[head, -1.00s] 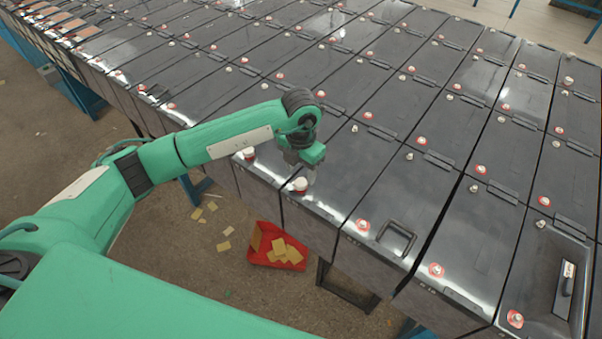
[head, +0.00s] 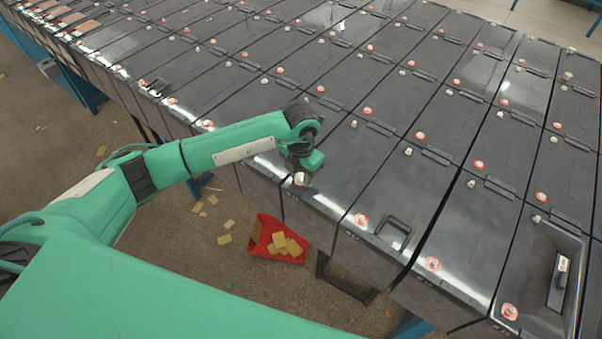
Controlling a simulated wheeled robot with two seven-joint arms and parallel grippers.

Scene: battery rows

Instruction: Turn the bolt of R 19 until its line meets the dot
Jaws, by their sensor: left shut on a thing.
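Rows of dark battery cases (head: 345,200) fill the table, each with bolts, some on red rings. My left gripper (head: 300,172) points down at the front edge of one case. It is shut on a pale bolt (head: 300,180) with a red ring around its base. The fingers and wrist partly cover this bolt, and its line and the dot are too small to make out. The labels on the case fronts are too small to read, so I cannot tell which one is R 19. My right gripper is not in view.
A red bin (head: 265,232) with yellowish cards sits on the floor below the front edge. More cards (head: 224,239) lie scattered around it.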

